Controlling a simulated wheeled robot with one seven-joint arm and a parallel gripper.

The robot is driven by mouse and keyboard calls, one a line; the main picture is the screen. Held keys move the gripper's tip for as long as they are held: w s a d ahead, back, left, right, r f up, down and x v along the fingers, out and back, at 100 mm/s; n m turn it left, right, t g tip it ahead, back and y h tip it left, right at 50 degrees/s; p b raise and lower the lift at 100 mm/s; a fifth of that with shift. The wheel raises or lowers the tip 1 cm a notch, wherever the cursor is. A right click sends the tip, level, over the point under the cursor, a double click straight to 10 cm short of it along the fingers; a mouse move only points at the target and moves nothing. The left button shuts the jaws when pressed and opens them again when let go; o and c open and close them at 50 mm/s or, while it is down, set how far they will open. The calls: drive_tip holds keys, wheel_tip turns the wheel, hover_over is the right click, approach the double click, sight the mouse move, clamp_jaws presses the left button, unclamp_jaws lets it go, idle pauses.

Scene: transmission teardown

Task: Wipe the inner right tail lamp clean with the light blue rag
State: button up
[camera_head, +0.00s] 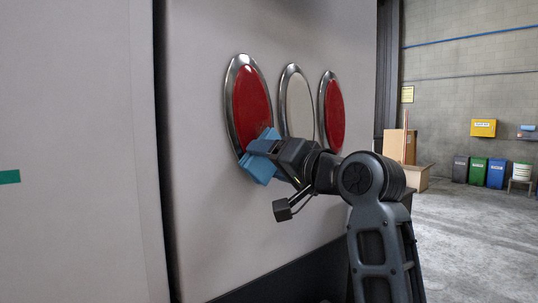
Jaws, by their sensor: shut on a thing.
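Three oval lamps with shiny metal rims sit in a row on a pale upright panel (200,190). The left one is a red lamp (251,100), the middle one is a whitish lamp (299,103), and the right one is a red lamp (335,112). My gripper (268,152) is shut on the light blue rag (257,168). The rag is at the lower right part of the left red lamp and hides part of its rim. I cannot tell whether it touches the lens. Which lamp is the inner right one is not marked.
A dark vertical gap (163,150) runs left of the lamps, beside another pale panel (75,150). Cardboard boxes (398,148), coloured bins (477,171) and a yellow wall box (483,128) stand far back on the right. The concrete floor (470,240) on the right is clear.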

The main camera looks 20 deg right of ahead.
drive_tip(key=shift+d+f, duration=0.1)
drive_tip(key=shift+f, duration=0.25)
drive_tip(key=shift+s, duration=0.1)
drive_tip(key=shift+p+v, duration=0.7)
drive_tip(key=shift+v, duration=2.25)
drive_tip(key=p+v, duration=0.1)
drive_tip(key=v, duration=0.2)
drive_tip(key=shift+r, duration=0.1)
drive_tip(key=w, duration=0.7)
drive_tip(key=shift+a+p, duration=0.4)
drive_tip(key=shift+p, duration=0.05)
